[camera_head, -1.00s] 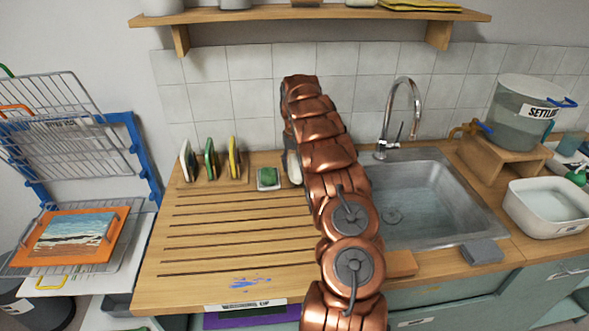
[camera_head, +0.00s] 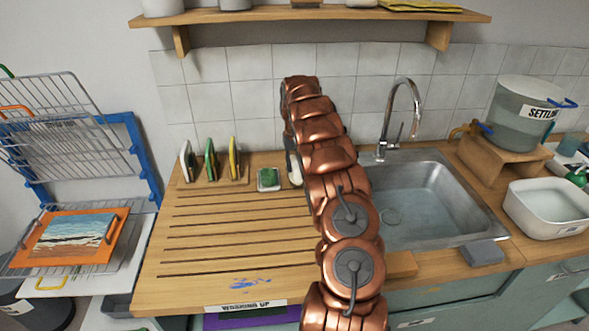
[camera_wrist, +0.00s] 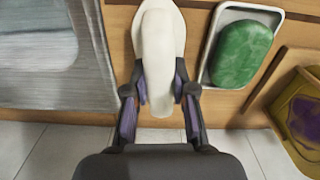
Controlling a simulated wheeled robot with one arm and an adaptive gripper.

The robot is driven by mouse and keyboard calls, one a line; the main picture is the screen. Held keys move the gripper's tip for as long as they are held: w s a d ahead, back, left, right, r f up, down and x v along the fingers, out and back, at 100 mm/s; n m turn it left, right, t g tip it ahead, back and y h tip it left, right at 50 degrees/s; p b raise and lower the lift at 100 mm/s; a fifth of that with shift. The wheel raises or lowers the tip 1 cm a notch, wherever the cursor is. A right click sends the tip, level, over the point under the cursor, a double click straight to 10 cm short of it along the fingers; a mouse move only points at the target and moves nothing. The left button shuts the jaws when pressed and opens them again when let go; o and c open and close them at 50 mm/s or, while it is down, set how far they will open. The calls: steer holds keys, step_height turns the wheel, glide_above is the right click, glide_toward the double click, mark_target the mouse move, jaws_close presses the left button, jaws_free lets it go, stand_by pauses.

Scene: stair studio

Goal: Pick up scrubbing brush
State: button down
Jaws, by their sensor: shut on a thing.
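In the head view a small pale part of the brush (camera_head: 295,170) shows at the left edge of my arm, close to the wooden counter near the tiled wall. My arm hides the rest there, and I cannot tell whether it touches the counter.
The metal sink (camera_head: 425,195) is on the other side. The grooved drainboard (camera_head: 235,225) is mostly clear. A shelf (camera_head: 300,14) hangs above.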

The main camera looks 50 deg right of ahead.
mark_target(295, 162)
steer(key=shift+w+r+b, duration=0.1)
steer(key=shift+r+b, duration=0.45)
steer(key=shift+r, duration=0.25)
steer(key=shift+r+b, duration=0.4)
steer(key=shift+r, duration=0.55)
steer(key=s+a+b, duration=0.2)
steer(key=s, duration=0.6)
steer(key=s+a+r+b, duration=0.1)
steer(key=s+b, duration=0.2)
steer(key=s, duration=0.4)
steer(key=shift+s+a+r, duration=0.25)
steer(key=shift+s+a, duration=0.1)
steer(key=shift+a, duration=0.05)
